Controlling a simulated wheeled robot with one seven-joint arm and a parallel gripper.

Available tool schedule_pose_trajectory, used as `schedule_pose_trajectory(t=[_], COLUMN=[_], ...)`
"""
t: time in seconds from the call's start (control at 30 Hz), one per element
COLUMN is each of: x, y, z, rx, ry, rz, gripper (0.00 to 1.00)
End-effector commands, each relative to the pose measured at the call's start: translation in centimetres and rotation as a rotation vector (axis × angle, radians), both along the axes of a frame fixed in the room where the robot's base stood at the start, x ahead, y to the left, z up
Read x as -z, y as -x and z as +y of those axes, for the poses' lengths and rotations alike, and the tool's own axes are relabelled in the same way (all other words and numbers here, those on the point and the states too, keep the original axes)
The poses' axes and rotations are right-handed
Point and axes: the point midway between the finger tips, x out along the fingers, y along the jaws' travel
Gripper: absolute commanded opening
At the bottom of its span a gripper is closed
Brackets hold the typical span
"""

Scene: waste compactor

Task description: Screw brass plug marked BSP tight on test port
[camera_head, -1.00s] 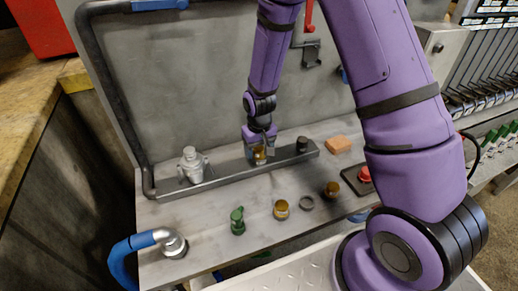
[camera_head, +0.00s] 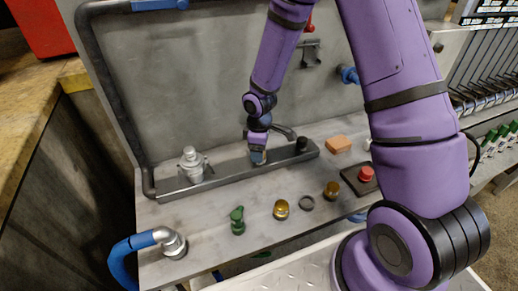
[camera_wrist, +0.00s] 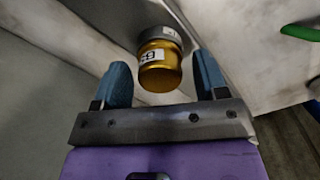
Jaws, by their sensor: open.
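A brass plug (camera_wrist: 160,70) with a small white label sits on a grey round port (camera_wrist: 160,36) in the wrist view. The label's marking is tilted and too small to read surely. My gripper (camera_wrist: 166,78) is open, with one blue-grey finger on each side of the plug and a gap on both sides. In the head view my gripper (camera_head: 258,157) is low over the dark rail at the back of the bench and largely hides this plug. Two other brass plugs stand on the bench, one in the middle (camera_head: 281,209) and one further right (camera_head: 332,190).
A silver fitting (camera_head: 193,165) and a black cylinder (camera_head: 302,145) stand along the rail. A green fitting (camera_head: 237,220), a dark ring (camera_head: 307,203), an orange block (camera_head: 338,144) and a red button (camera_head: 365,173) are on the bench. A blue hose (camera_head: 124,262) is at front left.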

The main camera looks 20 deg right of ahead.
Motion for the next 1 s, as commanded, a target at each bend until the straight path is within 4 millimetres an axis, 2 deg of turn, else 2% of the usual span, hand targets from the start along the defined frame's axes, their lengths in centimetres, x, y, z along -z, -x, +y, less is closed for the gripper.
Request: schedule_pose_trajectory(t=[0.2, 0.47, 0.7, 1.0], x=[0.03, 0.02, 0.0, 0.0], y=[-0.03, -0.02, -0.03, -0.03], z=[-0.07, -0.03, -0.04, -0.01], rx=[-0.295, -0.491, -0.809, -0.869], ry=[-0.001, -0.001, -0.001, 0.0], rz=[0.0, 0.001, 0.0, 0.0], gripper=[0.66, 0.66, 0.66, 0.66])
